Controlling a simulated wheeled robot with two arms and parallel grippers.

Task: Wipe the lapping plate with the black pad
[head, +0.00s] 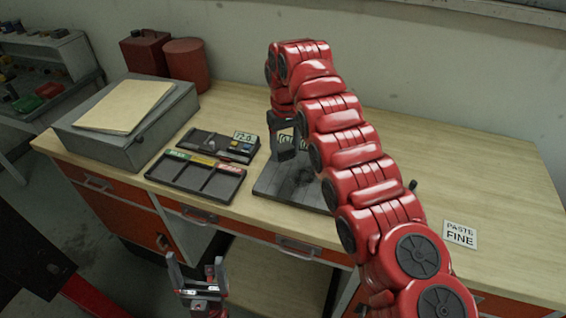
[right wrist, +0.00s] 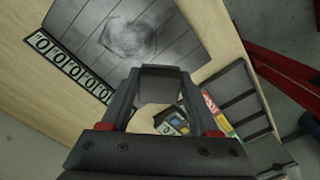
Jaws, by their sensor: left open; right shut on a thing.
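The lapping plate (head: 272,188) is a dark grey square slab on the bench, partly hidden behind my right arm. It has a dark swirled smudge on it, clearer in the right wrist view (right wrist: 128,38). My right gripper (head: 286,148) is over the plate's back left part, pointing down. It is shut on a dark block, apparently the black pad (right wrist: 160,73), seen between the fingertips. I cannot tell whether the pad touches the plate. My left gripper (head: 197,270) is open and empty, in front of the bench and below its top.
Left of the plate lie a compartment tray (head: 200,178) with coloured labels and a dark tray (head: 220,146) with small blocks. A grey case (head: 125,125) stands further left. A PASTE FINE card (head: 460,234) lies right. Number tags (right wrist: 68,66) line one plate side.

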